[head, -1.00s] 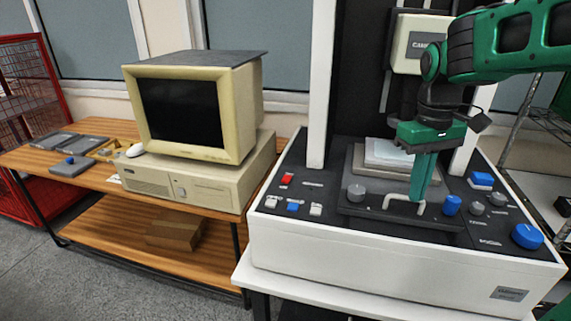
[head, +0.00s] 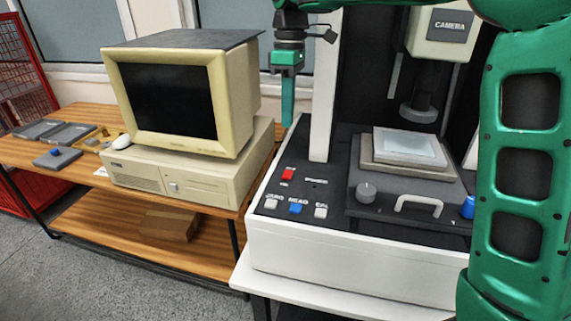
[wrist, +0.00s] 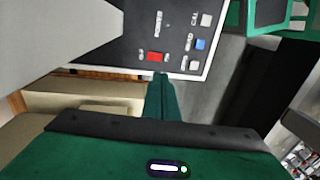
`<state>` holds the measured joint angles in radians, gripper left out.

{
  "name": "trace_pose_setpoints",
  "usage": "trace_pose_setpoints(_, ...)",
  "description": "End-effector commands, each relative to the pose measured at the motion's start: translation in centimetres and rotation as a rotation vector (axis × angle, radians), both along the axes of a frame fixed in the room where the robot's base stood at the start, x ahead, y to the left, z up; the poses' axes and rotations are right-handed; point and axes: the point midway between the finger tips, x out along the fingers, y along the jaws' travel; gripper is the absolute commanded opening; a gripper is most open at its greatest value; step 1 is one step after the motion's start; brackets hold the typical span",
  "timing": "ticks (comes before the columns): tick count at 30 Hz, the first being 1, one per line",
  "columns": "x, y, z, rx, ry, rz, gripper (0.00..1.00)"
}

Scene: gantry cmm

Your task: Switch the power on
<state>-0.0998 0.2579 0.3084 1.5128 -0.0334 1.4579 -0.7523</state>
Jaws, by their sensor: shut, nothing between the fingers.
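A red rocker switch (head: 288,174) sits at the left of the machine's black control panel (head: 334,172). It also shows in the wrist view (wrist: 154,57). Its label is too small to read. My gripper (head: 287,122) is shut and empty, pointing down. It hangs above and behind the red switch, near the panel's left edge and apart from it. In the wrist view the closed fingers (wrist: 160,80) appear just below the red switch in the picture.
Blue (head: 296,208) and grey (head: 321,212) buttons sit in front of the red switch. A white column (head: 324,100) stands close to the right of my gripper. The computer monitor (head: 180,97) is to its left. A grey knob (head: 366,191) and a stage handle (head: 418,203) are further right.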

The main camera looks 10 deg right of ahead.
Motion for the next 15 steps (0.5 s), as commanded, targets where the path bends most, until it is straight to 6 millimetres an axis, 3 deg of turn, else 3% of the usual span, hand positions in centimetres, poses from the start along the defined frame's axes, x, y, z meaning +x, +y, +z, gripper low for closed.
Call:
trace_pose_setpoints(8, -0.2, -0.2, -1.6, -0.001, 0.002, -0.005, 0.0)
trace_pose_setpoints(15, -0.7, -0.1, -5.8, -0.002, 0.003, -0.007, 0.0)
